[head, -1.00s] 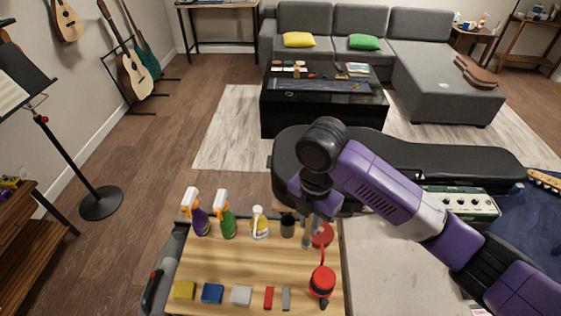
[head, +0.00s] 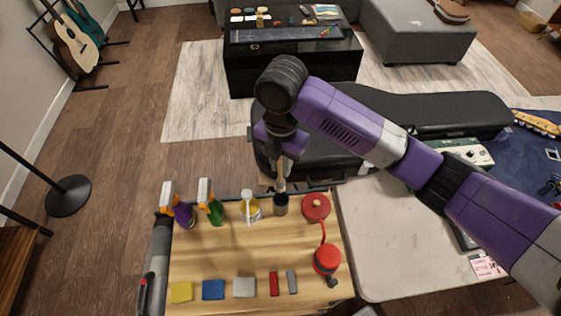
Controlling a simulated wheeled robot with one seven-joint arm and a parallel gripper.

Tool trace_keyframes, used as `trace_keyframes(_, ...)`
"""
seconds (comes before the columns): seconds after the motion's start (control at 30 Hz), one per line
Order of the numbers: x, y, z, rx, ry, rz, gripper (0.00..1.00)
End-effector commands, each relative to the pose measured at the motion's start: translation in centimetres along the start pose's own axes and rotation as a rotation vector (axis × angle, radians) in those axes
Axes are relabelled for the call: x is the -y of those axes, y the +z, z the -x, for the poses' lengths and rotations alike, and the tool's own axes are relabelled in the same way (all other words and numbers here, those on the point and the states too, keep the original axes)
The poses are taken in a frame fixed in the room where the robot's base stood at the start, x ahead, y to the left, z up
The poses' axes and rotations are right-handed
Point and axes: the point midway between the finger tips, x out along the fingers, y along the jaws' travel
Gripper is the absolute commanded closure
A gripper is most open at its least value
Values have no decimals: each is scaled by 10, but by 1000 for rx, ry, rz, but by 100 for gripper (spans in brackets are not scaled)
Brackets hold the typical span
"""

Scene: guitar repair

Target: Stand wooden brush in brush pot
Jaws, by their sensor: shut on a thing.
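The wooden brush (head: 282,172) hangs upright from my gripper (head: 284,158), which is shut on it. The brush looks pale and thin. Its lower end lines up with the mouth of the brush pot. The dark, round brush pot (head: 281,206) stands at the back of the wooden tabletop, directly below the gripper in the picture. I cannot tell whether the brush tip is inside the pot or just above or behind its rim. My wrist hides the upper end of the brush.
Coloured blocks (head: 213,290) line the front.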

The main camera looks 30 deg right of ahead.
Motion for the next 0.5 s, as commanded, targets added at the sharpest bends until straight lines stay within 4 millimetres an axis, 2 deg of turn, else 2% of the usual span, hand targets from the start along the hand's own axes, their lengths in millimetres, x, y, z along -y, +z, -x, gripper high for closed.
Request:
trace_keyframes(0.03, 0, 0, -7, 0, 0, 0, 100)
trace_keyframes(0.5, 0, 0, -41, 0, 0, 0, 100)
